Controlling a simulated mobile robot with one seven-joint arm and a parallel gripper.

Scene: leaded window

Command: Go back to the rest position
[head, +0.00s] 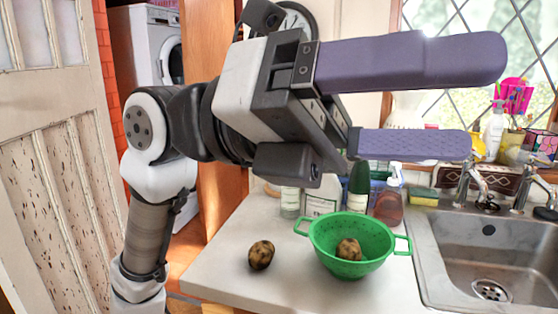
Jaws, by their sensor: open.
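My gripper (440,104) is raised in front of the camera, its two purple fingers pointing right and spread wide apart. Nothing is between the fingers. It is above the counter and away from the things on it. Below it, a green colander (345,266) stands upright on the counter with a brown potato (349,249) inside. A second brown potato (261,255) lies on the counter to the left of the colander, apart from it.
The pale counter (225,273) has free room at the left. A steel sink (485,262) with taps (474,180) is at the right. Bottles (390,197) and a sponge (423,197) stand behind the colander. A door (58,150) is at the far left, a washing machine (150,45) behind.

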